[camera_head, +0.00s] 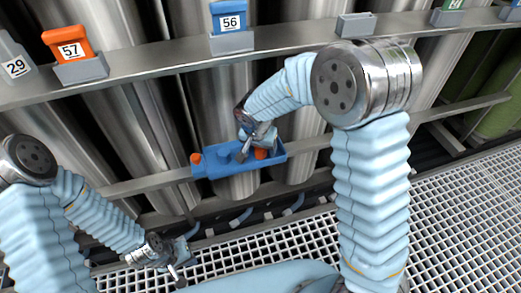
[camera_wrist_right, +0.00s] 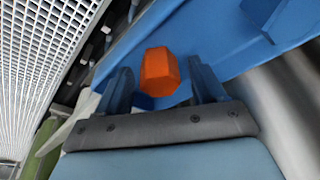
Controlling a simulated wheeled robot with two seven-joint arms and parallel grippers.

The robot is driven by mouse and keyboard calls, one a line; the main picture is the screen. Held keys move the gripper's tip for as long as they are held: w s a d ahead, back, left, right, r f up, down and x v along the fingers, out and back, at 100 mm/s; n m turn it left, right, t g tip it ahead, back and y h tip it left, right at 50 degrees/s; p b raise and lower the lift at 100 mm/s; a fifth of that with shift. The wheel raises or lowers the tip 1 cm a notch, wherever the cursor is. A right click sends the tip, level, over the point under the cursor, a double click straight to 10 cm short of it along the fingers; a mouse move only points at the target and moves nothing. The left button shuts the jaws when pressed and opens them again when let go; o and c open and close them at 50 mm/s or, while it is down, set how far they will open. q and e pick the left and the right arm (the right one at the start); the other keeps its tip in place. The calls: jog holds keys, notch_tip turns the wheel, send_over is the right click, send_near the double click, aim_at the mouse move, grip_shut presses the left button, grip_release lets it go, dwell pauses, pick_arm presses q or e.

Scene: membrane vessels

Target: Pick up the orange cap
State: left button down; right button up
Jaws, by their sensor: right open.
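The orange cap (camera_wrist_right: 160,72) is a small faceted piece that appears between the two fingers of my right gripper (camera_wrist_right: 161,82) in the right wrist view. The fingers stand apart on either side of it, and I cannot tell if they touch it. In the head view the cap (camera_head: 261,154) shows at the right part of a blue tray (camera_head: 215,171), with my right gripper (camera_head: 255,146) just above and partly covering it. A second orange piece (camera_head: 196,158) is at the tray's left end. My left gripper (camera_head: 180,265) is low at the left, away from the tray; its jaw opening is unclear.
The tray sits at a metal rail in front of large steel cylinders. An upper rail carries an orange block marked 57 (camera_head: 70,47), a blue block marked 56 (camera_head: 230,22) and a grey holder (camera_head: 356,25). White grating (camera_head: 460,205) covers the floor.

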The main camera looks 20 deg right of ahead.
jog(key=c, duration=1.2)
jog(key=shift+r, duration=0.1)
